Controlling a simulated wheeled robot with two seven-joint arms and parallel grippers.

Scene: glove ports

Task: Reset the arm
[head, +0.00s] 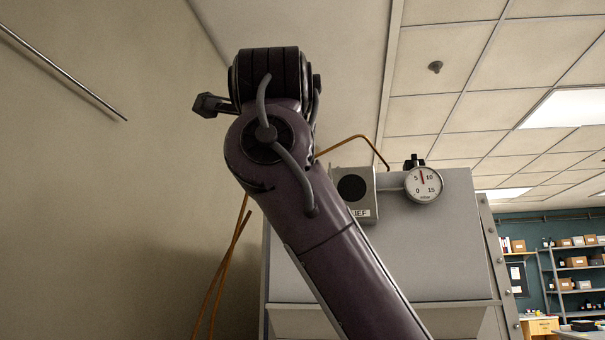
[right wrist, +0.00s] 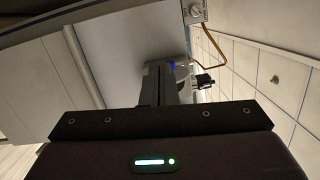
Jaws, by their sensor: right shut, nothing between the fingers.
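My right arm rises across the middle of the head view, from the bottom right up to a dark ribbed joint near the ceiling. Its gripper cannot be made out there. In the right wrist view my right gripper (right wrist: 172,70) has its dark fingers together with nothing between them. It points towards the grey cabinet, seen beyond it; the gap to the cabinet is hard to judge. My left gripper is in neither view.
Behind my arm stands the grey cabinet (head: 440,240), topped by a round dial gauge (head: 423,183) and a partly hidden relief box (head: 352,192). Copper tubing (head: 350,139) bends above it. A plain wall (head: 90,200) is at left. Shelves with boxes (head: 575,262) stand far right.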

